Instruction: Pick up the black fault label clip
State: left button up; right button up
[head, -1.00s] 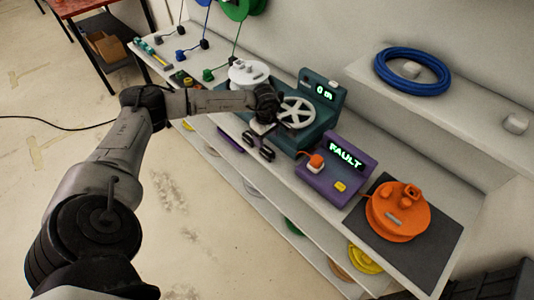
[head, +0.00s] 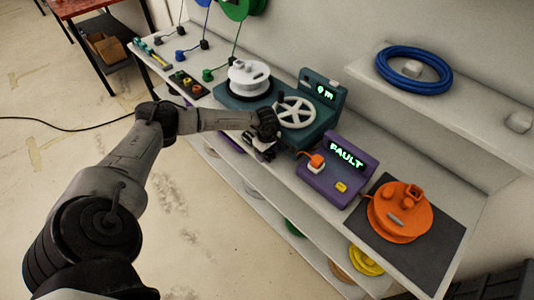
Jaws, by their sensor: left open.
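My left gripper (head: 262,147) is open and points down over the front edge of the bench, just in front of the teal machine. Dark small parts show at and under its fingers, where two black clip-like pieces lay in view earlier. The black fault label clip is probably among them, but the hand mostly covers it. I cannot tell whether the fingers touch it or stand around it. My right gripper is not in view.
The teal machine (head: 318,123) with a white handwheel (head: 295,112) stands close behind the hand. The purple FAULT box (head: 325,184) is to its right, then an orange reel (head: 398,212) on a dark mat. A black strip with coloured buttons (head: 188,85) lies left.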

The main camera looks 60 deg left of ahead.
pick_arm(q)
jog(key=c, duration=1)
jog(key=shift+r, duration=0.1)
